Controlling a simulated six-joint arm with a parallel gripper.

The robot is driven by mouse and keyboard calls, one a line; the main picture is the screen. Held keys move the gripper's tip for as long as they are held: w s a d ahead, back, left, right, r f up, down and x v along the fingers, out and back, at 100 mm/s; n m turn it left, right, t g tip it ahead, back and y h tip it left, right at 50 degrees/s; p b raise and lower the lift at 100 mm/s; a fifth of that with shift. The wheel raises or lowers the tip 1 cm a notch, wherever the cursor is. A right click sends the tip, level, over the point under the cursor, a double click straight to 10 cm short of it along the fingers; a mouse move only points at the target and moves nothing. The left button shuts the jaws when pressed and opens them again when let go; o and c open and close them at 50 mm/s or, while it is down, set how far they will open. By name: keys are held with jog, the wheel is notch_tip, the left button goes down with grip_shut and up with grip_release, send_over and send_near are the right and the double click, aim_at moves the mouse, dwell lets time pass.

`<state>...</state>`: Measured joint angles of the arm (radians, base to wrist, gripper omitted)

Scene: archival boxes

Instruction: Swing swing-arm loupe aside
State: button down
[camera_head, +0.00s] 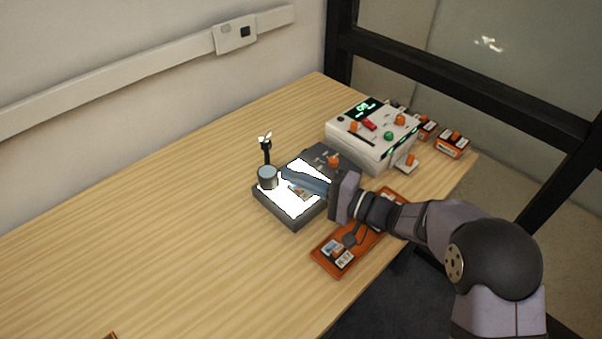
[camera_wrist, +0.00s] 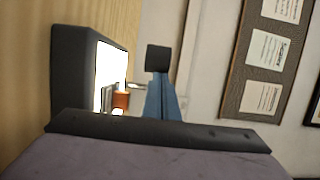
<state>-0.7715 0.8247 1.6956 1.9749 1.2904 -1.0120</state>
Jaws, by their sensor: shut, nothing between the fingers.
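The loupe (camera_head: 267,178) is a short grey cylinder at the left edge of the light box's glowing panel (camera_head: 284,205), in front of a thin black post (camera_head: 266,153). My gripper (camera_head: 284,174) reaches in from the right over the panel. Its blue fingers are shut and empty, with the tips close to the loupe's right side; I cannot tell if they touch. In the wrist view the shut fingers (camera_wrist: 159,84) point at a dark block (camera_wrist: 158,58), likely the loupe. The light box (camera_wrist: 72,75) is at left there. The loupe's arm is mostly hidden.
A white device (camera_head: 360,142) with a green display and coloured knobs stands behind the light box. Small orange boxes (camera_head: 452,145) are at the far right. An orange tray (camera_head: 325,262) lies in front, partly under my arm.

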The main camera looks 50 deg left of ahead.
jog(key=shift+s+f, duration=0.1)
dwell(0.3)
jog(key=s+b, duration=0.1)
jog(key=b, duration=0.1)
jog(key=s+b, duration=0.1)
jog(key=shift+a+f+b, duration=0.2)
jog(key=shift+a+b, duration=0.1)
jog(key=shift+b, duration=0.1)
jog(key=s+a+b, duration=0.6)
jog(key=s+b, duration=0.1)
jog(key=b, duration=0.8)
jog(key=shift+s+a+r, duration=0.15)
jog(key=shift+a+r, duration=0.1)
jog(key=shift+a, duration=0.1)
jog(key=s+d+b, duration=0.5)
jog(key=d, duration=0.7)
jog(key=shift+s, duration=0.15)
